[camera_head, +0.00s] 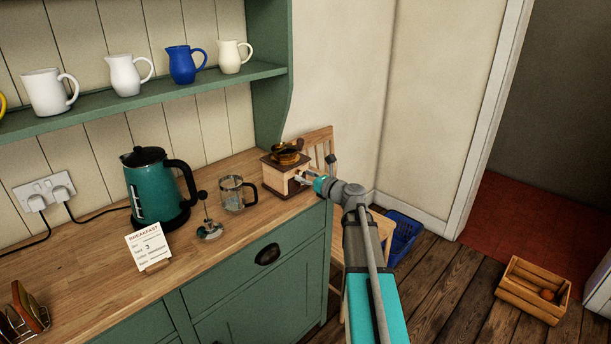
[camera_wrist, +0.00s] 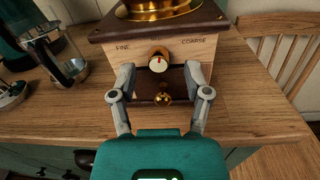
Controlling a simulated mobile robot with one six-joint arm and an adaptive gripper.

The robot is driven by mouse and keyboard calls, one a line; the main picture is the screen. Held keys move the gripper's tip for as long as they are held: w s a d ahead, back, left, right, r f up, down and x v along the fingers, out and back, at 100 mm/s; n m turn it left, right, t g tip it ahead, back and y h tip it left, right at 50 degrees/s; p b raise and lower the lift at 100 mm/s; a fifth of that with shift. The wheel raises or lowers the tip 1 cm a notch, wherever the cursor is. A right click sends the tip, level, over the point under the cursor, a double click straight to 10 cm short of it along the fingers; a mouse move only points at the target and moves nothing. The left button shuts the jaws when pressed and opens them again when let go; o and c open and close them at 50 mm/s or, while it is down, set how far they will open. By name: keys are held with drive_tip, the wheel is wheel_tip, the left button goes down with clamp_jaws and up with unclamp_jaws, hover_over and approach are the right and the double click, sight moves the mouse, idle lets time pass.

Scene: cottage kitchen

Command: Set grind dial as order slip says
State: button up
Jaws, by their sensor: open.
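The coffee grinder (camera_head: 281,172) stands on the wooden counter near its right end. In the wrist view its front carries the words FINE at left and COARSE at right. The grind dial (camera_wrist: 158,62) is a round knob with a white face and a red mark that points roughly up. My gripper (camera_wrist: 159,76) is open in front of the grinder, its fingers on either side of the dial and apart from it as far as I can see. In the head view my gripper (camera_head: 310,181) hides part of the grinder's front. The order slip (camera_head: 148,246) stands upright on the counter, headed BREAKFAST; its smaller lines are hard to read.
A brass drawer knob (camera_wrist: 163,99) sits just below the dial. A glass press jug (camera_head: 236,194), its plunger (camera_head: 208,228) and a green kettle (camera_head: 157,190) stand left of the grinder. A wooden chair (camera_head: 319,146) is close on the right.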

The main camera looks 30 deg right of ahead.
drive_tip(key=shift+w+a, duration=0.15)
drive_tip(key=shift+w, duration=0.25)
clamp_jaws()
